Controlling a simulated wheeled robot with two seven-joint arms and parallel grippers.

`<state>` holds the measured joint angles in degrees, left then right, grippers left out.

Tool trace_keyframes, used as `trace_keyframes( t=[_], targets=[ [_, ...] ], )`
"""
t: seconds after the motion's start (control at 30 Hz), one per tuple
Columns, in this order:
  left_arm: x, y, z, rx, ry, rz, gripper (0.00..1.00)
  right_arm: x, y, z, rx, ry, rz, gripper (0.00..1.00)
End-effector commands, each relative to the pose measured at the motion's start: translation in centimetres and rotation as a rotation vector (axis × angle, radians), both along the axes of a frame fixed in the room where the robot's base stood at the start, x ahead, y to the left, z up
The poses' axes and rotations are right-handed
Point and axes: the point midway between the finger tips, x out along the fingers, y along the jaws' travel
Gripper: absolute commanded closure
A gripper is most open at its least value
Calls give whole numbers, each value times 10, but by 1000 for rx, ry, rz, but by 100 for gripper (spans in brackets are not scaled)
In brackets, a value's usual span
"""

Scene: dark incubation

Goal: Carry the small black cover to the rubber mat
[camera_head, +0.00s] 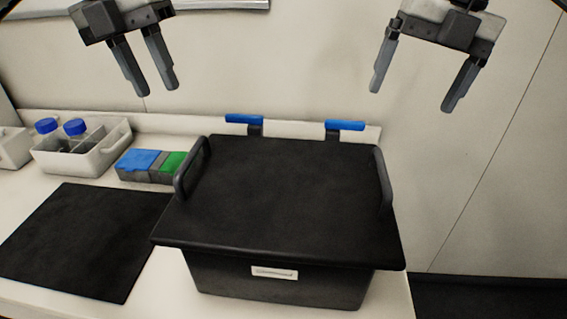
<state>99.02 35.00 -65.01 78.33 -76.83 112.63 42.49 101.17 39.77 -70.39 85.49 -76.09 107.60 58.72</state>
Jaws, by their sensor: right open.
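A black cover (285,190) with an upright handle at its left and right sides lies flat on a black box (275,284). It looks closed over the box top. A flat black mat (82,240) lies on the bench to the left of the box, with nothing on it. My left gripper (156,90) hangs high above the back left of the bench, its fingers apart with nothing between them. My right gripper (412,98) hangs high at the upper right, open and empty. Neither gripper touches the cover.
Two blue-topped levers (345,126) stand behind the box. A grey rack with blue and green blocks (152,166) sits behind the mat. A white bin (92,157) with two blue-capped bottles is at the back left. The bench ends just right of the box.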

Motion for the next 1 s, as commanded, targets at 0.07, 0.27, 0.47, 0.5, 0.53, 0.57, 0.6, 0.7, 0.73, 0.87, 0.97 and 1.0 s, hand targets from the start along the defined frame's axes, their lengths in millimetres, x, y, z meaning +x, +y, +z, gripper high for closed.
trace_keyframes(
  t=[0.07,0.27,0.47,0.5,0.53,0.57,0.6,0.7,0.73,0.87,0.97,1.0],
  targets=[
    [0,8,6,30,-8,21,66,0,-1,0,-1,-1,-1,12],
    [0,10,8,37,-8,24,66,0,-1,0,-2,0,-2,12],
    [0,8,3,35,-7,22,66,0,0,-4,-2,1,-1,12],
    [0,8,0,35,-7,22,66,0,1,-7,-3,2,-1,12],
    [-1,7,-3,35,-7,22,66,0,1,-10,-3,3,-2,12],
    [-1,7,-6,36,-6,22,66,0,2,-14,-3,4,-1,12],
    [-1,6,-12,36,-5,22,66,0,3,-19,-4,4,-1,12],
    [-2,2,-30,36,-4,20,66,0,6,-37,-4,4,-1,12],
    [-2,1,-35,36,-5,20,66,0,7,-43,-4,4,-1,12],
    [-3,-4,-61,36,-4,20,66,1,12,-68,-4,4,-1,12],
    [-3,-8,-81,35,-5,20,66,1,17,-88,-2,3,1,12],
    [-4,-10,-89,35,-3,21,66,1,18,-96,-3,5,0,12]
  ],
)
